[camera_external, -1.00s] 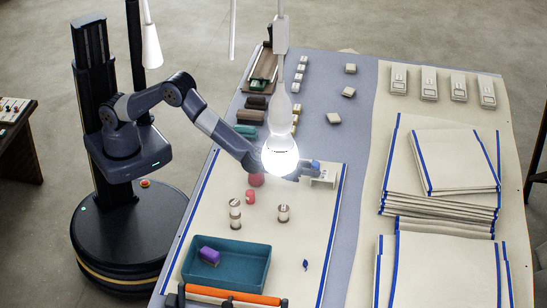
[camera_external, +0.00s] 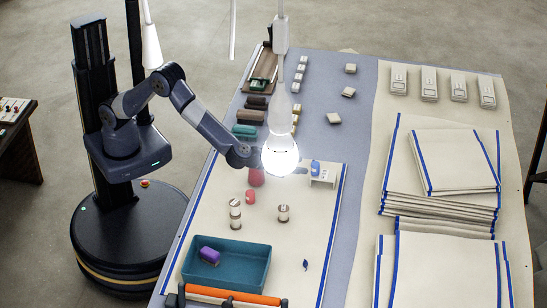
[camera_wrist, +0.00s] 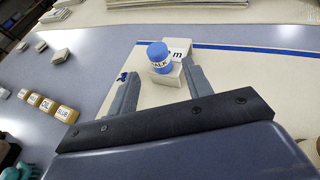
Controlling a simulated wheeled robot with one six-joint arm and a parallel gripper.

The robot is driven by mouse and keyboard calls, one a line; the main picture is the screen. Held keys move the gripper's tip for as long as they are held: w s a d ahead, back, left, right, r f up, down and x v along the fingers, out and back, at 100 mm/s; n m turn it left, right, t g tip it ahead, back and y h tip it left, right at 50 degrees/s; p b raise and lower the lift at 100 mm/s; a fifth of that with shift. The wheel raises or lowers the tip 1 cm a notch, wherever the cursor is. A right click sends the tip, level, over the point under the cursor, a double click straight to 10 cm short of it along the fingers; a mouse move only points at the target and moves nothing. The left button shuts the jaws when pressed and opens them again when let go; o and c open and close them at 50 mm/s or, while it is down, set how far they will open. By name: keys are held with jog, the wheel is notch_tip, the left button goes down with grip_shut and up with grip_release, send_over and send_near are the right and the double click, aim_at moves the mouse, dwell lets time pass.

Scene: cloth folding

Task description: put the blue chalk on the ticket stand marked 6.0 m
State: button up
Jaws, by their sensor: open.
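The blue chalk (camera_external: 315,167), a small cylinder lettered "ALK" in the wrist view (camera_wrist: 158,56), stands upright on a small white ticket stand (camera_external: 322,182). The stand's block also shows under the chalk in the wrist view (camera_wrist: 166,77). The stand's card (camera_wrist: 178,47) rises behind the chalk; only an "m" is readable, its number hidden. My gripper (camera_wrist: 160,70) is open, its fingers apart on either side of the chalk and back from it, with nothing between them. In the external view the bright lamp glow hides most of my gripper.
A lamp (camera_external: 280,155) hangs over the work area. A teal tray (camera_external: 240,277) with a purple item sits at the front. Red and striped cylinders (camera_external: 283,212) stand on the cloth. Folded cloth stacks (camera_external: 455,160) fill the right side. Small labelled blocks (camera_wrist: 48,104) lie at left.

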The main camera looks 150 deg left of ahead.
aim_at(315, 168)
notch_tip(315, 168, up, 6)
jog(key=shift+a+p, duration=0.2)
jog(key=shift+p, duration=0.15)
jog(key=f, duration=0.2)
jog(key=f+b, duration=0.1)
jog(key=f, duration=0.4)
jog(key=shift+w+a+f, duration=0.1)
jog(key=shift+a+f, duration=0.05)
jog(key=shift+a, duration=0.2)
jog(key=x, duration=0.4)
jog(key=shift+w+a+f, duration=0.1)
jog(key=shift+a, duration=0.05)
jog(key=shift+r, duration=0.8)
